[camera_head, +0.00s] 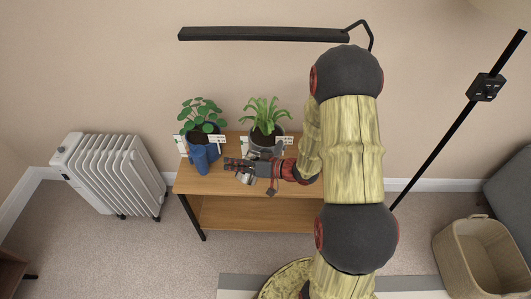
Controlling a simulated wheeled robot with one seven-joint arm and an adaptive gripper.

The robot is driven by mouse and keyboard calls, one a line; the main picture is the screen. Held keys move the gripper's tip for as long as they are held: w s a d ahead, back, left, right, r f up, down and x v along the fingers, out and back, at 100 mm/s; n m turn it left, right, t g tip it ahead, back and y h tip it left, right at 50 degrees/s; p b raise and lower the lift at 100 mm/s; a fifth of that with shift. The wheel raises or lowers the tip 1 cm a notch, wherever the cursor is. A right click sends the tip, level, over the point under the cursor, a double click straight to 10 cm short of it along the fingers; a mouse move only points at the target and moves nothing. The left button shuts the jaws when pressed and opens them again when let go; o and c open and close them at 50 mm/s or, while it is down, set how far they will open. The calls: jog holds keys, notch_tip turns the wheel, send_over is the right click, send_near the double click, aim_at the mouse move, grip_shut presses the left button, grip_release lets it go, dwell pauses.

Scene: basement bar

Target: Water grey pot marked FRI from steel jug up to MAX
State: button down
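A wooden table with a lower shelf (240,214) carries two potted plants. The right plant (266,114) has long strap leaves and stands in a grey pot with a pale label; the lettering is too small to read. The left plant (201,112) has round leaves and stands behind white cards in a dark-looking pot. My gripper (238,165) reaches in from the right, low over the table in front of the right plant, fingers pointing left. A shiny steel jug (245,179) shows partly beside and under the fingers. Whether they are closed on it, I cannot tell. No MAX mark is legible.
A blue jug (202,158) stands close left of my fingertips, in front of the left plant. A black lamp bar (262,34) hangs above the plants. A white radiator (112,175) stands left; a wicker basket (480,258) stands right. The table's front left is clear.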

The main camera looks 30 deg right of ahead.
jog(key=shift+w+d+r+m+y+p, duration=0.1)
jog(key=shift+d+r+m+y+p, duration=0.15)
jog(key=shift+r+p, duration=0.45)
jog(key=shift+w+d+r+m+y+p, duration=0.15)
jog(key=shift+r+m+p, duration=0.15)
jog(key=shift+p, duration=0.75)
jog(key=shift+w+d+r+m+y+p, duration=0.1)
jog(key=shift+d+r+m+y+p, duration=0.15)
jog(key=shift+r+p, duration=0.45)
jog(key=shift+w+d+r+m+y+p, duration=0.1)
jog(key=shift+d+r+m+y+p, duration=0.4)
jog(key=shift+p, duration=1.15)
jog(key=shift+w+d+r+m+p, duration=0.2)
jog(key=shift+d+r+m+p, duration=0.45)
jog(key=shift+p, duration=0.75)
jog(key=shift+w+d+r+m+t+y, duration=0.25)
jog(key=shift+d+r+m+t, duration=0.1)
jog(key=shift+d+m, duration=0.15)
jog(key=s+a+f+n+h+b, duration=0.1)
jog(key=a+f+n+b, duration=0.3)
jog(key=b, duration=0.5)
jog(key=shift+s+f+h, duration=0.25)
jog(key=shift+f+h, duration=0.25)
jog(key=shift+f, duration=0.05)
dwell(0.6)
